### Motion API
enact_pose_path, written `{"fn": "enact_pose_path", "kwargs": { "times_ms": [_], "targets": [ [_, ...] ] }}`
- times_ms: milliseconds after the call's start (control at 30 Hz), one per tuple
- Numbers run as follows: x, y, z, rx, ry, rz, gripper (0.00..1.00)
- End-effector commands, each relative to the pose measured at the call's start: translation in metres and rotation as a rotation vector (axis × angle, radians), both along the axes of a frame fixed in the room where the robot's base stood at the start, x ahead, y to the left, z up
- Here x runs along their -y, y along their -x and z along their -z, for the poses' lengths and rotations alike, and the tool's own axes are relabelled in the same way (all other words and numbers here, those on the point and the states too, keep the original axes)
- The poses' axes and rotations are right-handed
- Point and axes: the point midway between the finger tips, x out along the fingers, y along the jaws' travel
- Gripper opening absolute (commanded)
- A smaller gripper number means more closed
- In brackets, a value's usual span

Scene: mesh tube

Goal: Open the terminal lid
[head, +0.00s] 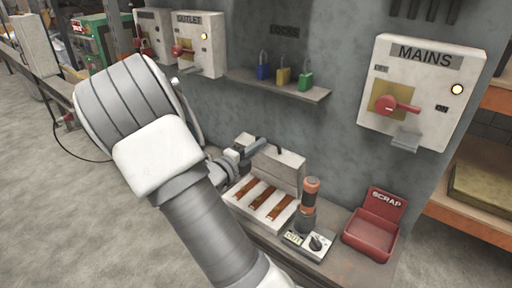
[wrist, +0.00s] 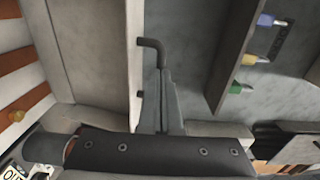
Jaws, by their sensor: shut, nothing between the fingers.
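The terminal lid (head: 272,172) is a pale panel standing upright at the back of the terminal box (head: 246,213), whose copper strips lie exposed. In the wrist view the lid (wrist: 131,25) stands edge-on, with its black bent handle (wrist: 150,43) on the wall side. My gripper (head: 263,144) is at the top of the lid, by the handle. In the wrist view my gripper (wrist: 162,72) is shut and empty, its fingers close along the handle and covering part of it. I cannot tell whether they touch it.
A shelf (head: 290,88) with padlocks hangs on the wall behind. The MAINS switch box (head: 425,85) is on the wall at right. An orange-topped tool (head: 310,193), a small dial meter (head: 308,243) and a red scrap bin (head: 372,235) stand right of the box.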

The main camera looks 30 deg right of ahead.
Motion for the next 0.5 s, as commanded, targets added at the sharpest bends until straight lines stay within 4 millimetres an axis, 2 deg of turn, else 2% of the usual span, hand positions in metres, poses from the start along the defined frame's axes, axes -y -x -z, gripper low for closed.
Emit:
{"fn": "enact_pose_path", "kwargs": {
  "times_ms": [233, 500],
  "targets": [
    [0.005, -0.001, -0.004, -0.005, -0.025, 0.004, 0.00],
    [0.039, -0.012, -0.021, -0.063, -0.197, 0.008, 0.00]
  ]
}}
